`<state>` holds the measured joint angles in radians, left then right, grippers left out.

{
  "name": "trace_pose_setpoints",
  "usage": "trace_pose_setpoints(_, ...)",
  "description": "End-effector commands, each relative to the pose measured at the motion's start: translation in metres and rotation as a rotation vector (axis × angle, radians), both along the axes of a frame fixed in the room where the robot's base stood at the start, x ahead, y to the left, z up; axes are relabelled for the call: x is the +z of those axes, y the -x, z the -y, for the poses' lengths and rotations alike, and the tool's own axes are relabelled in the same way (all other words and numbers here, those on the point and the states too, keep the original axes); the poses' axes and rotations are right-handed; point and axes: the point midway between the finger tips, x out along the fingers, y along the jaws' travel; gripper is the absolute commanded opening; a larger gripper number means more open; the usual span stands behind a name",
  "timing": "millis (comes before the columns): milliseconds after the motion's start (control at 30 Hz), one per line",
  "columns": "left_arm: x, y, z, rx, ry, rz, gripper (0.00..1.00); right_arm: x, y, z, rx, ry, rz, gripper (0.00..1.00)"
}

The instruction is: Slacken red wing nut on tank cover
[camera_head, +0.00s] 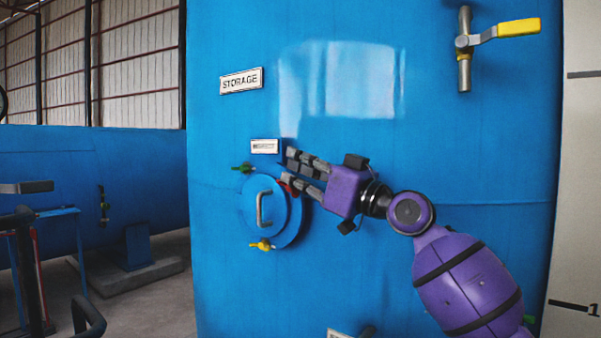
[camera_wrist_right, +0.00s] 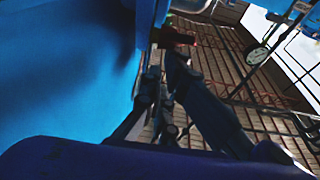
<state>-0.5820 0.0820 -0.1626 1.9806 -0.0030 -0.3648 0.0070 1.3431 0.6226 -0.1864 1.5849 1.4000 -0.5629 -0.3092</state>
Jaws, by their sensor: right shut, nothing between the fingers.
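The round blue tank cover (camera_head: 278,222) with a metal handle (camera_head: 264,209) sits on the blue tank. The red wing nut (camera_head: 291,186) is at the cover's upper right edge, mostly hidden behind my right gripper's fingers. A dark red piece, seemingly the nut, shows past the fingertips in the right wrist view (camera_wrist_right: 178,36). My right gripper (camera_head: 289,166) is shut with nothing between its fingers, right at the nut; I cannot tell whether it touches. A green wing nut (camera_head: 243,168) is at the upper left edge and a yellow one (camera_head: 262,245) at the bottom. My left gripper is not in view.
A STORAGE label (camera_head: 241,80) and a smaller label (camera_head: 264,146) are above the cover. A yellow-handled valve (camera_head: 500,32) is at the upper right. Another blue tank (camera_head: 80,180) and a rail (camera_head: 88,318) stand at the left.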

Motion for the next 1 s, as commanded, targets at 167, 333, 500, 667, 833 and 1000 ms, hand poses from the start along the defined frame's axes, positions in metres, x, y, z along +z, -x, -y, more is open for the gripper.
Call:
trace_pose_setpoints(167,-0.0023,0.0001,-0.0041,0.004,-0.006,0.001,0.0,0.0005,-0.0036,-0.0044,0.0,0.001,-0.001,0.0)
trace_pose_setpoints(333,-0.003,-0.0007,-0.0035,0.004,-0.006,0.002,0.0,0.0022,-0.0052,-0.0072,0.0,0.0,0.0,0.0)
trace_pose_setpoints(500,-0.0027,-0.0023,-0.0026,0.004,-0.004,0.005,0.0,0.0033,-0.0059,-0.0085,0.0,0.001,0.001,0.0)
trace_pose_setpoints(667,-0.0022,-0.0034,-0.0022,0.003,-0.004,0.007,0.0,0.0037,-0.0063,-0.0089,0.0,0.001,0.001,0.0)
trace_pose_setpoints(833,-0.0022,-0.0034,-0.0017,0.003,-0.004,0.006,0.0,0.0037,-0.0063,-0.0089,0.0,0.001,0.001,0.0)
trace_pose_setpoints(1000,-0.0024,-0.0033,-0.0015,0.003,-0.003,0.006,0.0,0.0036,-0.0063,-0.009,0.0,0.001,0.001,0.0)
